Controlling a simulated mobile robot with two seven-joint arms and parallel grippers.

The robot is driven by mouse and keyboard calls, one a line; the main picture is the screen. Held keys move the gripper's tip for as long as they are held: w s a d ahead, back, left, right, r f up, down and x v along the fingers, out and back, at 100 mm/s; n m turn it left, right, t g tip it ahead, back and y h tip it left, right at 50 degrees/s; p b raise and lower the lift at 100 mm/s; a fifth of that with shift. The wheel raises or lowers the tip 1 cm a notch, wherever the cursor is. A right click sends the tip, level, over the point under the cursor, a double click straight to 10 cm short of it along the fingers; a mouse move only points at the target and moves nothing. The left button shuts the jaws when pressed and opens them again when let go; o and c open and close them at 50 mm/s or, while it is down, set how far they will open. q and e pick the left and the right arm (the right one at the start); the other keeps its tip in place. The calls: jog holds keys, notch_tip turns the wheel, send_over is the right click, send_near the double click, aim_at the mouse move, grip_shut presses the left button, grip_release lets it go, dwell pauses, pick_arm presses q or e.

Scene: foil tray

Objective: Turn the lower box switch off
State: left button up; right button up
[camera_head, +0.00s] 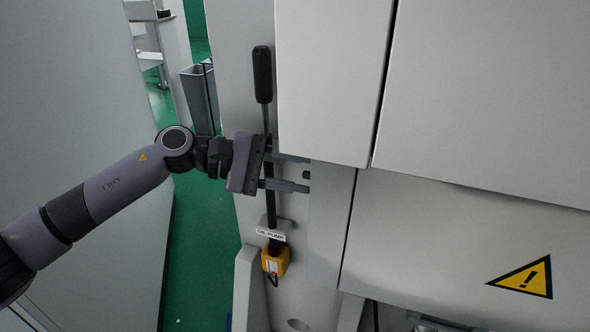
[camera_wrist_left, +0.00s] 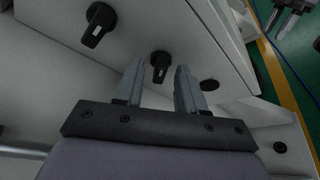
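In the left wrist view, a black rotary switch with a white mark (camera_wrist_left: 160,63) sits on a light grey panel. A second, similar black switch (camera_wrist_left: 98,24) is up and to the left of it. My left gripper (camera_wrist_left: 158,67) is open, its fingertips on either side of the first switch with gaps showing. In the head view the left gripper (camera_head: 306,172) points right at the machine under the upper box, a small dark switch (camera_head: 306,175) between its fingertips. My right gripper (camera_wrist_left: 284,18) seems to be the two-pronged shape at the wrist view's top right, prongs apart.
A long black-handled lever (camera_head: 262,75) stands upright just behind the left gripper. An orange-yellow box (camera_head: 275,262) hangs below it, under an oil pump label. The large grey cabinet (camera_head: 480,90) fills the right side. Green floor (camera_head: 200,240) shows on the left.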

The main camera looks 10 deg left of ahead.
pick_arm(q)
grip_shut()
jog(key=shift+n, duration=0.5)
grip_release()
jog(key=shift+a, duration=0.1)
